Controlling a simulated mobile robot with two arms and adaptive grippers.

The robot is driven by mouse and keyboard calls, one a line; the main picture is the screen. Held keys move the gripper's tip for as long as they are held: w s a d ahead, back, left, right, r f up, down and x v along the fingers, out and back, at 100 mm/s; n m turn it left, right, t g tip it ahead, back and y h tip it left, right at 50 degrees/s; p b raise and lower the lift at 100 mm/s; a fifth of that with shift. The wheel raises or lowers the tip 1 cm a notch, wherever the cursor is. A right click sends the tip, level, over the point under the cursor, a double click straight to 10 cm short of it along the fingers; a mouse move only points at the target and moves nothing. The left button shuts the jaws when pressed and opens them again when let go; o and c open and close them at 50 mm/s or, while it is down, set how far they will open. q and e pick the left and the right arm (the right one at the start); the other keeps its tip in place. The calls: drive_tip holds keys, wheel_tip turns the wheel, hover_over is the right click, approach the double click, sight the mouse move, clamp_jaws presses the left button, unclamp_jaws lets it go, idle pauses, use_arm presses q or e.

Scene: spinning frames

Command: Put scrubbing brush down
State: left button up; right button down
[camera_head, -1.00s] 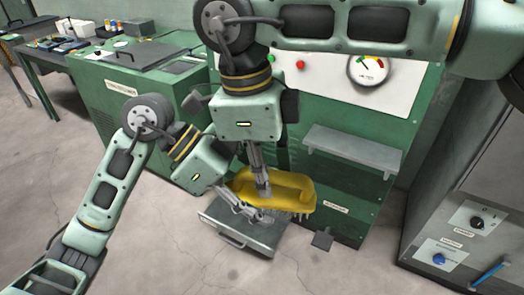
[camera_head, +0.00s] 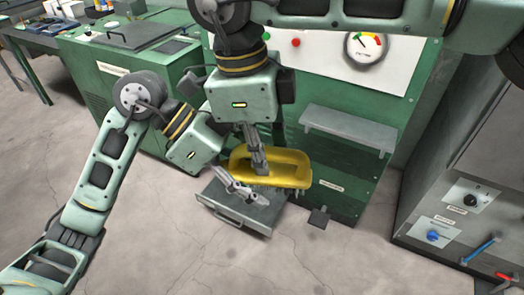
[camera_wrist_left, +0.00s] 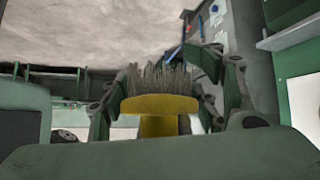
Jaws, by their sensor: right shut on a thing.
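The yellow scrubbing brush (camera_head: 290,173) hangs in front of the green machine, over a grey metal drawer (camera_head: 262,222), with its bristles pointing down. My right gripper (camera_head: 260,165) comes from above and is shut on the brush. My left gripper (camera_head: 242,190) is just below and in front of the brush, above the drawer. In the left wrist view the brush (camera_wrist_left: 160,104) appears between the spread left fingers (camera_wrist_left: 165,105), bristles toward the picture's top. The left gripper is open; whether it touches the brush is unclear.
The green machine (camera_head: 335,185) has a grey shelf (camera_head: 348,128) and a gauge (camera_head: 366,48) above. A small dark pedal (camera_head: 319,216) is on the floor. A grey cabinet (camera_head: 440,208) with knobs and levers stands right. The floor in front is clear.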

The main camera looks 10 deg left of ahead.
use_arm(q)
drive_tip(key=shift+o, duration=1)
